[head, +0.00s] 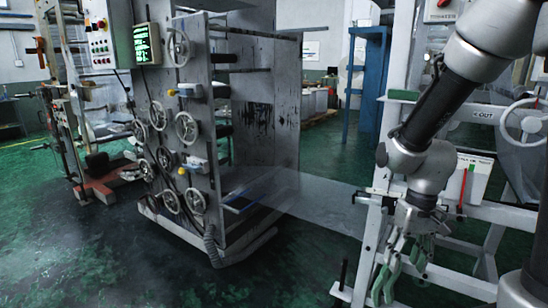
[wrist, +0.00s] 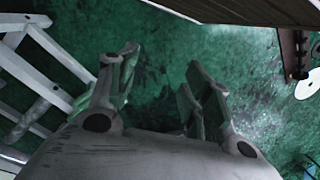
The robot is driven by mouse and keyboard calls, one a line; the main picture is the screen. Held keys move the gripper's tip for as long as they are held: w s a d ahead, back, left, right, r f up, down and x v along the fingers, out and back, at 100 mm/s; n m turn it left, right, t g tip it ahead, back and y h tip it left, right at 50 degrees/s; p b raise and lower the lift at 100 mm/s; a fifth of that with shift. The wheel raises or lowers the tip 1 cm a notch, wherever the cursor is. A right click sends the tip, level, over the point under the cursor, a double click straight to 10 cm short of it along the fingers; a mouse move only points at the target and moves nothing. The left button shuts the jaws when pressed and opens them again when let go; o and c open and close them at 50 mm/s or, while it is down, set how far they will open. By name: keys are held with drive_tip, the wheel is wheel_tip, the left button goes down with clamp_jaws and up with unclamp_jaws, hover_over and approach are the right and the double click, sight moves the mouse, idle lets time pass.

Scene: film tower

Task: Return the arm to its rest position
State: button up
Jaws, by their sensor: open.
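My gripper (head: 398,268) hangs at the lower right of the head view, at the end of my grey and black arm. Its green-padded fingers point down, in front of a white frame. In the wrist view my gripper (wrist: 158,85) shows two fingers spread apart. Nothing is between them, and the green floor (wrist: 165,50) shows through the gap. The gripper is open and empty.
A grey machine (head: 265,120) with several handwheels stands left of my arm. A clear film sheet (head: 310,200) runs from it toward the white frame (head: 455,278) close beside my gripper. Green floor (head: 70,250) is free at the front left.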

drive_tip(key=s+d+r+t, duration=0.3)
drive_tip(key=s+r, duration=0.1)
drive_tip(key=r, duration=0.5)
drive_tip(key=s+d+r+t, duration=0.2)
drive_tip(key=s+r, duration=0.3)
drive_tip(key=r, duration=0.4)
drive_tip(key=shift+d+r+m+t+h, duration=0.15)
drive_tip(key=shift+d+m+t+h, duration=0.15)
drive_tip(key=shift+d+t+h, duration=0.15)
